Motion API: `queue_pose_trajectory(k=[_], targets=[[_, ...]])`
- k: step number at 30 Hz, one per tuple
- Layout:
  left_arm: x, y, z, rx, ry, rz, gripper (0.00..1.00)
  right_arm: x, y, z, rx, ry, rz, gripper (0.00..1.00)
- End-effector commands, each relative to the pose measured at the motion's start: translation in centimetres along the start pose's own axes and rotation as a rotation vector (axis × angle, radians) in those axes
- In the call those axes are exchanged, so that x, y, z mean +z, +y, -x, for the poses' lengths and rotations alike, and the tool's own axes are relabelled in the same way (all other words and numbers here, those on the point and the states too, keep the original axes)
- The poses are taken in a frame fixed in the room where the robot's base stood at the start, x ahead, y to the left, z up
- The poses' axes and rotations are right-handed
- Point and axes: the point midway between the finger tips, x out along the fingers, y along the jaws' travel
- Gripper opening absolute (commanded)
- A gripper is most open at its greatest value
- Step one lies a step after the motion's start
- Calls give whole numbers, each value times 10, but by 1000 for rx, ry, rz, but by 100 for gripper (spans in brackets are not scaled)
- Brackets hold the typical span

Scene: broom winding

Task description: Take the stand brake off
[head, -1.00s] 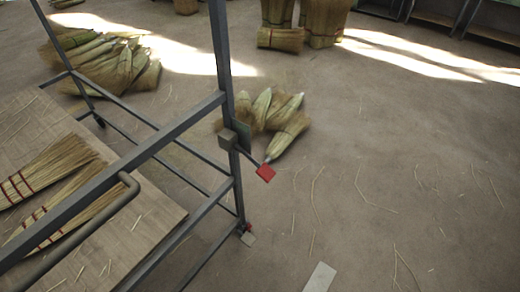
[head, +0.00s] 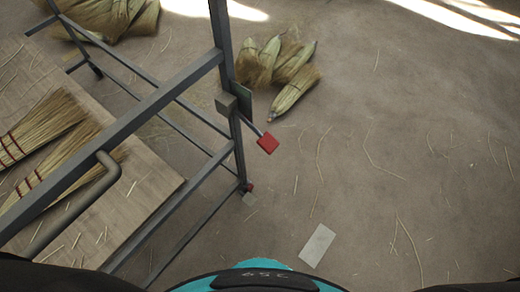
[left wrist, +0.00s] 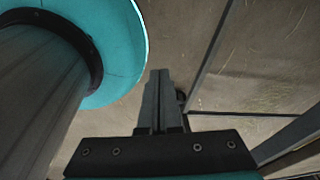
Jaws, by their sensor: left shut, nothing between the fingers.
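The grey metal stand (head: 150,100) fills the left of the head view. A lever with a red end (head: 267,143) sticks out from its near right post, angled down to the right, beside a small grey block (head: 226,104). A smaller red part (head: 249,187) shows at the foot of the same post. My left gripper (left wrist: 160,76) is shut and empty in the left wrist view, pointing over the floor. Grey bars (left wrist: 212,45) lie to its right; I cannot tell which part of the stand they are. Neither gripper shows in the head view.
Brooms (head: 48,125) lie on a wooden board (head: 150,190) at the left. A bent handle bar (head: 85,200) juts from the stand. Broom bundles (head: 292,90) lie on the floor behind the post. A pale flat piece (head: 317,245) lies in front. The floor at right is mostly clear, with loose straws.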

Motion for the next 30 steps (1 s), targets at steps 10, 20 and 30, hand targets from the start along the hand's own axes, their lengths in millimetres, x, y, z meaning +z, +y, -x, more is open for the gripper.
queue_pose_trajectory(k=[10, 20, 30], targets=[[-172, -49, -35, -373, 486, -896, 0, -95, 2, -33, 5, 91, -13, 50], [-295, -68, 10, -1146, 668, -1748, 0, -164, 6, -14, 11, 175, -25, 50], [-345, -49, 69, 2115, -342, 2205, 0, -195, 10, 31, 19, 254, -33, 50]])
